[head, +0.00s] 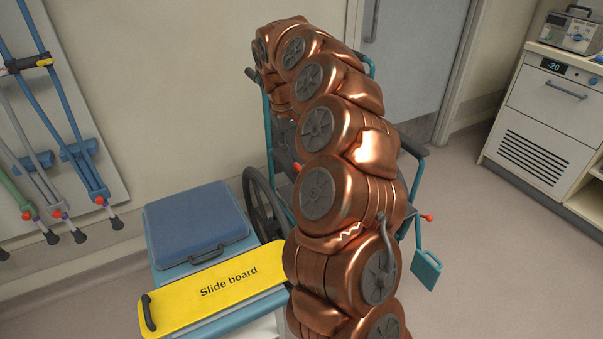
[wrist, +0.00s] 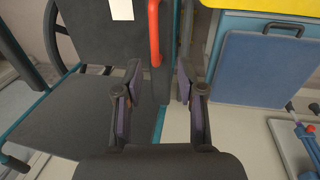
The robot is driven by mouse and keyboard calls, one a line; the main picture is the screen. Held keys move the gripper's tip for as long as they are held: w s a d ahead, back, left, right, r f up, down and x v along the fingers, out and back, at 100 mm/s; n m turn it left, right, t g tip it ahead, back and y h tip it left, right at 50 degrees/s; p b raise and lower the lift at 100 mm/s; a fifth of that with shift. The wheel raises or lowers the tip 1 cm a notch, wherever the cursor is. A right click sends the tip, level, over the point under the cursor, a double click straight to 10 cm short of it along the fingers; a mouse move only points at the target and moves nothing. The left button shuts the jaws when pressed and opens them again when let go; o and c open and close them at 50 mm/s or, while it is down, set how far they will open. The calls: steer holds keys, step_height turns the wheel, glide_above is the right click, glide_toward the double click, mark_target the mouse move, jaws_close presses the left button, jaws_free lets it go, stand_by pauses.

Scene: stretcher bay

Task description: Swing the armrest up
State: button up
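A wheelchair with a teal frame (head: 268,125) stands behind my arm in the head view, which hides most of it. One dark armrest pad (head: 412,145) shows to the right of my arm. In the wrist view, the wheelchair's dark seat (wrist: 60,115) and backrest (wrist: 100,35) fill the left. A dark armrest (wrist: 52,35) is at the far left. An upright red-orange bar (wrist: 154,32) runs along the backrest's right edge; I cannot tell whether it belongs to an armrest. My gripper (wrist: 158,88) is open and empty, its fingers apart below that bar. The head view hides it.
A cart beside the wheelchair carries a blue case (head: 195,220) and a yellow slide board (head: 215,290). Crutches (head: 60,110) hang on the left wall. A white cabinet (head: 550,115) stands at the right. The floor (head: 500,250) at the right is clear.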

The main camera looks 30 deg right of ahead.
steer(key=f, duration=0.2)
steer(key=d+f, duration=0.1)
steer(key=f, duration=0.2)
steer(key=d+f, duration=0.1)
steer(key=f, duration=0.2)
steer(key=shift+d+f, duration=0.1)
steer(key=shift+d, duration=0.1)
jaws_close()
stand_by(0.6)
